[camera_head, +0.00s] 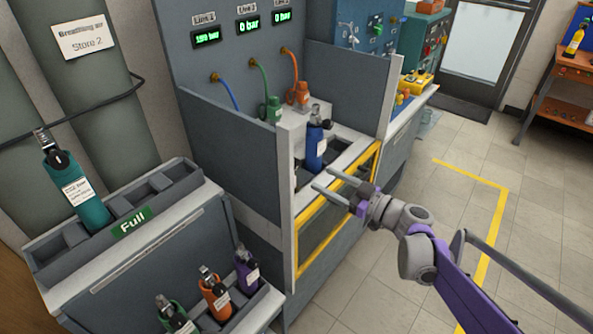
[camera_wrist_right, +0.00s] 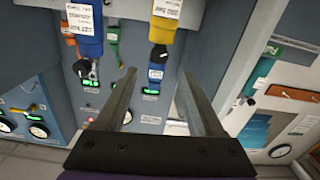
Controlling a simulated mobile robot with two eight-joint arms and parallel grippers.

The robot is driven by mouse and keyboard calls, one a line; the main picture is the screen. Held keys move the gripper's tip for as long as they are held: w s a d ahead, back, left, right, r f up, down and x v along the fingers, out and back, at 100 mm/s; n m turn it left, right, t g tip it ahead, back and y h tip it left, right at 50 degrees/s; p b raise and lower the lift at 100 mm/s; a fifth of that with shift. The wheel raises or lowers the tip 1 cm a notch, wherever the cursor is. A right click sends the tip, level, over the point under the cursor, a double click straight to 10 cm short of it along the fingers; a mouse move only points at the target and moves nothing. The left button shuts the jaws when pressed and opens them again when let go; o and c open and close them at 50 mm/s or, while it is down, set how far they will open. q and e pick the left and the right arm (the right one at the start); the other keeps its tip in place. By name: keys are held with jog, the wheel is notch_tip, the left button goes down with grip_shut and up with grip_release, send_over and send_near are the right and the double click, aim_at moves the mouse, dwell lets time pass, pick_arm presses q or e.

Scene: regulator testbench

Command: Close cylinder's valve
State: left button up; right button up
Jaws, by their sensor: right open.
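A blue cylinder (camera_head: 315,153) with a black valve knob stands upright in the test bench bay, behind the yellow-framed guard (camera_head: 330,222). In the right wrist view, a blue cylinder (camera_wrist_right: 87,32) with a black knob and a yellow one (camera_wrist_right: 166,20) appear beyond the open fingers (camera_wrist_right: 157,74). My left gripper is out of view.
Line 1's display (camera_head: 207,38) reads near 199 bar; the other two read 0 bar. Blue, green and orange hoses hang from the panel. Floor at right is clear.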

aim_at(298, 165)
jog(key=b+x, duration=0.1)
jog(key=x, duration=0.9)
jog(key=shift+w+a+r, duration=0.1)
jog(key=shift+w+a, duration=0.1)
jog(key=shift+a, duration=0.05)
grip_shut()
